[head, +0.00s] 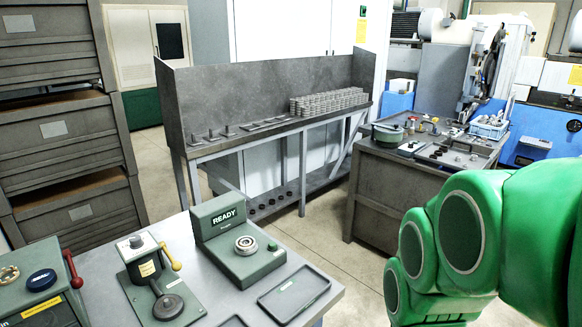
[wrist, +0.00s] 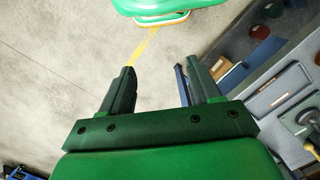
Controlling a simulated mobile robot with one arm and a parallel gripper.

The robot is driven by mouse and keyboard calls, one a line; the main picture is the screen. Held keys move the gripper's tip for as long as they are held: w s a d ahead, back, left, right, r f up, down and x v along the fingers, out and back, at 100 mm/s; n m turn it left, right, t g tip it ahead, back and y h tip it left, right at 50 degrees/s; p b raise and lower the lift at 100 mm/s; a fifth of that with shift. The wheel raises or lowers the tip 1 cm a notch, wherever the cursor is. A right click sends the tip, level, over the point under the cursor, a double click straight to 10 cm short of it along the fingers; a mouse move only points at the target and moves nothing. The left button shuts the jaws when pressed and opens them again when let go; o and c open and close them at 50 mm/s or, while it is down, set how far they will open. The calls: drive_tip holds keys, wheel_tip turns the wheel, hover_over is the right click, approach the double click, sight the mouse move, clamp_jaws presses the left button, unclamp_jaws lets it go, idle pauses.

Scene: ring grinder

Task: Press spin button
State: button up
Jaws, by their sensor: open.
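No button is clearly labelled spin. A green READY station (head: 228,240) stands on the near table with a metal ring on its top. A small green button (head: 272,247) sits right of the ring. At the left edge, a dark green box (head: 38,300) carries a dark blue round button (head: 41,280) and a brass-coloured one (head: 9,273); its front label is cut off, ending in "in". My gripper (wrist: 157,78) is open and empty in the wrist view, over the floor beside the table edge. Its fingers are out of the head view.
A grey tray (head: 294,294) lies at the table's right corner. My green arm fills the right of the head view. A bench with rings (head: 245,135) and a workbench (head: 395,185) stand behind.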

drive_tip(key=w+r+n, duration=0.1)
drive_tip(key=w, duration=0.1)
drive_tip(key=w+r+n, duration=0.1)
drive_tip(key=w, duration=0.2)
drive_tip(key=w+a+r+n, duration=0.1)
drive_tip(key=w, duration=0.2)
clamp_jaws()
drive_tip(key=w+a+r+n, duration=0.1)
drive_tip(key=w+a+n, duration=0.35)
drive_tip(key=w, duration=0.65)
drive_tip(key=w+a+r+n+t, duration=0.1)
drive_tip(key=w+a+n, duration=0.2)
drive_tip(key=w+n, duration=0.5)
drive_tip(key=w+a+r+n, duration=0.1)
drive_tip(key=w+a+n, duration=0.25)
drive_tip(key=w, duration=0.95)
drive_tip(key=w+a+f+n, duration=0.4)
drive_tip(key=w+a+n, duration=0.3)
drive_tip(key=w+a, duration=0.3)
drive_tip(key=shift+w+n+t, duration=0.3)
drive_tip(key=shift+w+t, duration=0.1)
drive_tip(key=shift+w, duration=0.5)
drive_tip(key=shift+f, duration=0.1)
